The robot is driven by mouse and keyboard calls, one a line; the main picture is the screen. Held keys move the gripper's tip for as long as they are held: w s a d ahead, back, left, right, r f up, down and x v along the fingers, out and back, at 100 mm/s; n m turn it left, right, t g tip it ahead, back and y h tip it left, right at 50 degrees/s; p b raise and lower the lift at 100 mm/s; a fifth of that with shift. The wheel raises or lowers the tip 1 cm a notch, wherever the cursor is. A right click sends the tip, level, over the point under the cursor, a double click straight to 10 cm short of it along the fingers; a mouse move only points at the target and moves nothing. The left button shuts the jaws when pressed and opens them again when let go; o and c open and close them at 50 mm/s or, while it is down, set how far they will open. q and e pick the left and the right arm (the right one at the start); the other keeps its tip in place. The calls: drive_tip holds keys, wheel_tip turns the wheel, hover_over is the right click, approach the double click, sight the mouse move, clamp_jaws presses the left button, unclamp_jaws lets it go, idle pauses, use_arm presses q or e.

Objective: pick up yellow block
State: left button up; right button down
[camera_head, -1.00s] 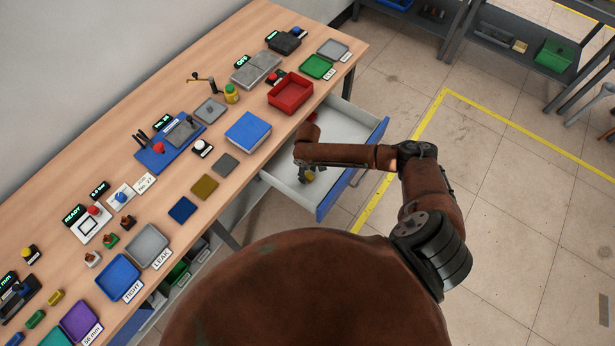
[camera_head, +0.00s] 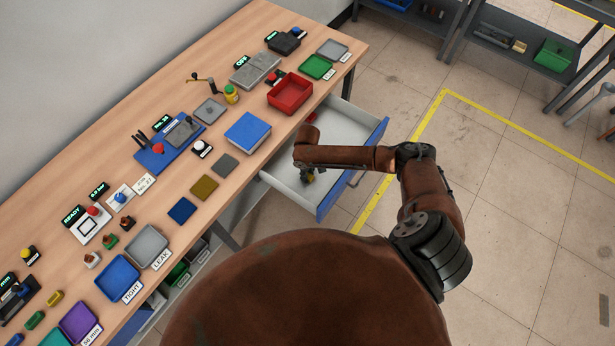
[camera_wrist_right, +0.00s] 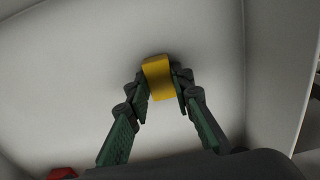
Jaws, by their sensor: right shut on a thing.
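The yellow block (camera_wrist_right: 158,78) is between the fingertips of my right gripper (camera_wrist_right: 160,92) in the right wrist view, and the fingers are shut on it. In the head view my right gripper (camera_head: 307,176) reaches down into the open drawer (camera_head: 284,184) and the wrist hides most of the fingers. The block is close to the drawer floor; I cannot tell whether it touches it. My left gripper is not in view.
A red thing lies in the drawer, at the lower left of the right wrist view (camera_wrist_right: 62,173). The drawer's blue front (camera_head: 352,170) and pale walls surround my gripper. The workbench (camera_head: 228,120) beside it carries a red bin (camera_head: 290,92), trays and several devices.

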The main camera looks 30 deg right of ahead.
drive_tip(key=shift+r, duration=0.1)
drive_tip(key=shift+r, duration=0.55)
drive_tip(key=s+a+r+p, duration=0.1)
drive_tip(key=s+a+r, duration=0.1)
drive_tip(key=s+r, duration=0.2)
drive_tip(key=s+a+r+p, duration=0.1)
drive_tip(key=s+a+r, duration=0.2)
drive_tip(key=s+r, duration=0.1)
drive_tip(key=s+a+r+p, duration=0.1)
drive_tip(key=s+a+r, duration=0.1)
drive_tip(key=s+r, duration=0.1)
drive_tip(key=shift+s+a+r, duration=0.2)
drive_tip(key=shift+s+r, duration=0.2)
drive_tip(key=shift+s, duration=0.05)
